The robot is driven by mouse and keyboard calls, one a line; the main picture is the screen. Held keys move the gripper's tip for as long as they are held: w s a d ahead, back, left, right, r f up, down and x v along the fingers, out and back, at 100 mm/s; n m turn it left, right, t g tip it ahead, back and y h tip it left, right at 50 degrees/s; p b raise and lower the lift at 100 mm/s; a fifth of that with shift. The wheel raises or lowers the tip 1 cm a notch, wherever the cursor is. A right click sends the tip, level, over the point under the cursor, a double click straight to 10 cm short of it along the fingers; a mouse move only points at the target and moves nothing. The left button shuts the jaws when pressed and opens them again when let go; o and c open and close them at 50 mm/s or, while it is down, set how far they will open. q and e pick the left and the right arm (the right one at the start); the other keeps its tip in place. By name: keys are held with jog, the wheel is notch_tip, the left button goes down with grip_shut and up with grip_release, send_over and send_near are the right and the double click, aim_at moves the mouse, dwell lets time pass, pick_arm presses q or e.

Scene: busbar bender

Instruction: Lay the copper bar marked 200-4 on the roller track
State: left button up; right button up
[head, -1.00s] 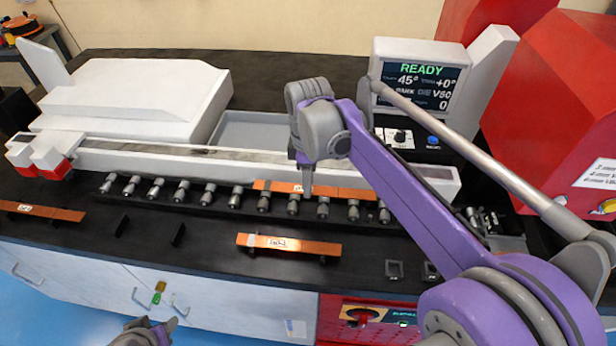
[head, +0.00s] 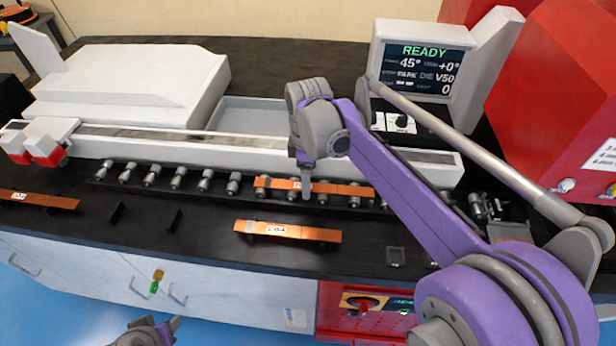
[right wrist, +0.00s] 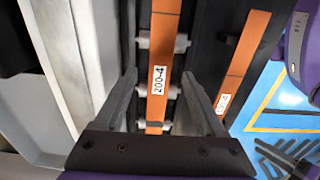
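The copper bar marked 200-4 (head: 341,189) lies lengthwise over the rollers of the roller track (head: 100,172), towards its right half. In the right wrist view the bar (right wrist: 162,45) shows its white label, with rollers showing on both sides under it. My right gripper (head: 306,182) is right above the bar. In the wrist view its two fingers (right wrist: 160,76) stand apart on either side of the bar, with gaps visible. Whether the bar touches every roller cannot be told. My left gripper (head: 165,328) is low at the bottom edge, away from the bars, its fingers unclear.
A second copper bar (head: 318,234) lies on supports in front of the track; a third (head: 30,198) lies at far left. Two empty black supports (head: 145,218) stand between them. The white bender rail (head: 230,148) runs behind the track. A display (head: 425,70) reads READY.

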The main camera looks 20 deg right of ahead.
pick_arm(q)
jog(key=shift+w+r+p, duration=0.25)
jog(key=shift+r+p, duration=0.05)
jog(key=shift+r, duration=0.15)
pick_arm(e)
notch_tip(320, 180, up, 11)
pick_arm(q)
jog(key=shift+s, duration=0.1)
pick_arm(e)
jog(key=shift+f, duration=0.15)
